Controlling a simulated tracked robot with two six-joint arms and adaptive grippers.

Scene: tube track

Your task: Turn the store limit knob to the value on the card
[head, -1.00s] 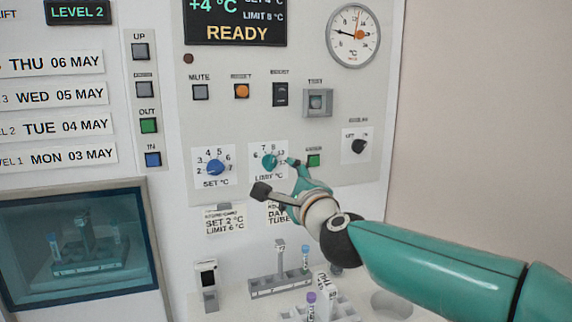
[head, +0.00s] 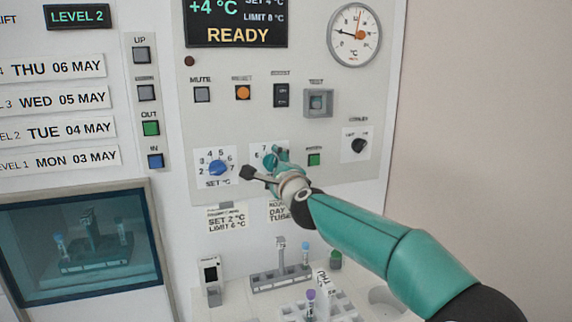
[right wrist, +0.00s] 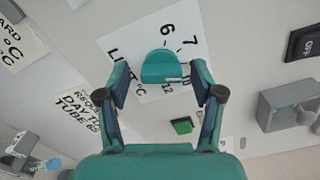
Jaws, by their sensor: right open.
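The limit knob is a teal dial (right wrist: 163,67) on a white scale plate, seen in the right wrist view between my open fingers. In the head view the limit knob (head: 269,160) is partly covered by my right gripper (head: 262,161). The right gripper also shows in the right wrist view (right wrist: 164,95), its two fingers apart on either side of the knob; I cannot tell whether they touch it. The card (head: 228,218) below the panel reads SET 2 °C, LIMIT 6 °C. The display (head: 236,22) reads LIMIT 8 °C and READY. My left gripper is not in view.
The blue set knob (head: 217,168) sits left of the limit knob. A green button (head: 314,159) and a black knob (head: 359,146) lie to the right. A tube rack (head: 280,279) and a white rack stand on the shelf below. Bare wall fills the right.

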